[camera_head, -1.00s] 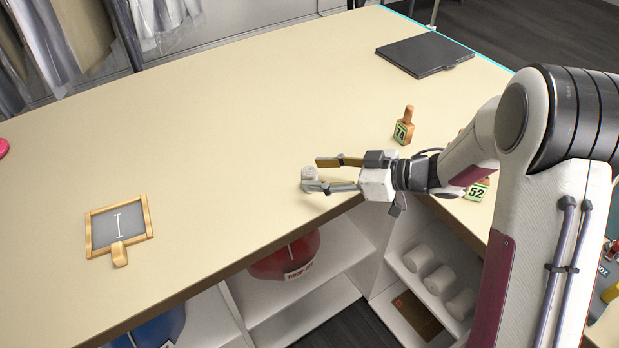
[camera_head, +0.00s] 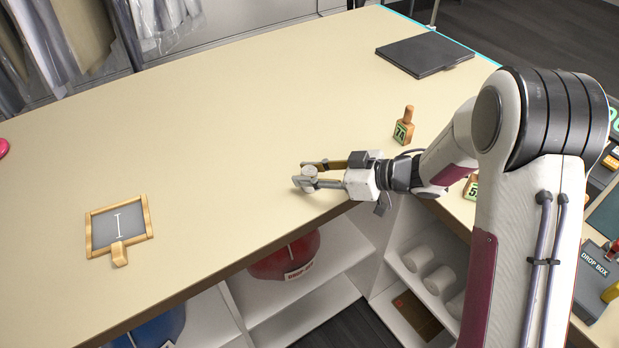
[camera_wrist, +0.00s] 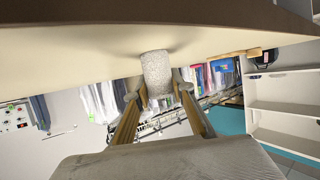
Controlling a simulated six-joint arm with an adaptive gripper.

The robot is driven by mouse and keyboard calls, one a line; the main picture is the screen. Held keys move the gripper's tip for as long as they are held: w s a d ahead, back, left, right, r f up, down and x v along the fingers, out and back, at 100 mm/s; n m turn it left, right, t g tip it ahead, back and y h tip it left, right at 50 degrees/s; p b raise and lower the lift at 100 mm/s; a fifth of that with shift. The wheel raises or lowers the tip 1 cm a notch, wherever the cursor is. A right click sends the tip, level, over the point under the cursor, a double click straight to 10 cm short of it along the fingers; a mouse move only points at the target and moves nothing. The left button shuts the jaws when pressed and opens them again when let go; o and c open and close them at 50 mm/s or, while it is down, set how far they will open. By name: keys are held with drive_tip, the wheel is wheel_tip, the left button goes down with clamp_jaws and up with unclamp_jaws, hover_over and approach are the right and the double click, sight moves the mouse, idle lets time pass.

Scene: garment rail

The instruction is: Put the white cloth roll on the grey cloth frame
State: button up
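The white cloth roll (camera_head: 309,171) stands upright on the table near its front edge. My gripper (camera_head: 300,174) has its two fingers on either side of it, one behind and one in front. The wrist view shows the roll (camera_wrist: 156,72) against the table, with the fingertips (camera_wrist: 158,92) close at its sides. I cannot tell whether they press on it. The front finger hides part of the roll's lower side. The grey cloth frame (camera_head: 103,234), with a wooden rim, a white mark and a wooden tab, lies at the left of the table, apart from my gripper.
The table (camera_head: 220,130) is clear between roll and frame. A wooden marker labelled 74 (camera_head: 404,128) stands right of my gripper. A dark flat panel (camera_head: 424,54) lies at the back right. Several similar white rolls (camera_head: 418,258) lie on a shelf below the table.

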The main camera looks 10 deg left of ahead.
sight(309, 170)
drive_tip(key=shift+r, duration=0.1)
drive_tip(key=shift+c, duration=0.3)
drive_tip(key=shift+r, duration=4.95)
drive_tip(key=s+a+n+g, duration=0.1)
drive_tip(key=s+a+g, duration=0.1)
drive_tip(key=s+a, duration=0.8)
drive_tip(key=s+a+r+n+g, duration=0.15)
drive_tip(key=s+a, duration=0.45)
drive_tip(key=a, duration=0.7)
drive_tip(key=s+a+n+g, duration=0.1)
drive_tip(key=s+a+n, duration=0.1)
drive_tip(key=s+a, duration=0.8)
drive_tip(key=w+a+f+m+t, duration=0.1)
drive_tip(key=w+a+m+t, duration=0.2)
drive_tip(key=w+a, duration=0.2)
drive_tip(key=shift+w, duration=0.15)
